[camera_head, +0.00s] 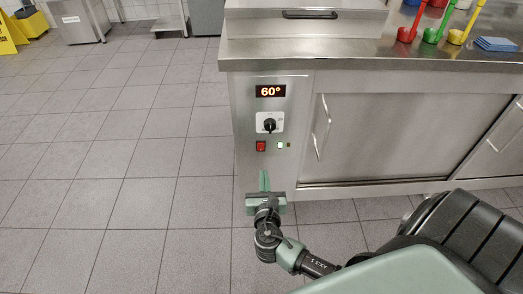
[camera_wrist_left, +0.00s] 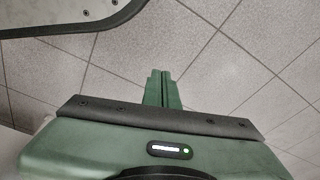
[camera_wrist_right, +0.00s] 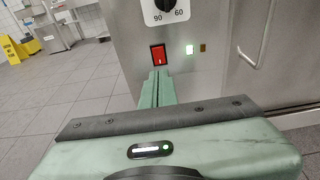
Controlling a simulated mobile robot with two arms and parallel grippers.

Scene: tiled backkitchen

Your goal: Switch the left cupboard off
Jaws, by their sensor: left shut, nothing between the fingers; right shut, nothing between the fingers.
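The steel cupboard (camera_head: 370,135) has a control panel at its left end. The panel carries a display (camera_head: 271,91) reading 60°, a black dial (camera_head: 270,125), a red switch (camera_head: 261,146) and a lit white-green lamp (camera_head: 280,145). The red switch (camera_wrist_right: 158,54) and the lit lamp (camera_wrist_right: 190,50) also show in the right wrist view. My right gripper (camera_head: 264,180) is shut and empty, with its fingertips just below the red switch in the head view. Whether they touch the panel is unclear. My left gripper (camera_wrist_left: 162,88) is shut and empty over the tiled floor, outside the head view.
Red, green and yellow ladles (camera_head: 432,35) and blue cloths (camera_head: 496,44) lie on the steel worktop (camera_head: 350,54). A yellow floor sign (camera_head: 8,35) stands far left. The tiled floor left of the cupboard is clear.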

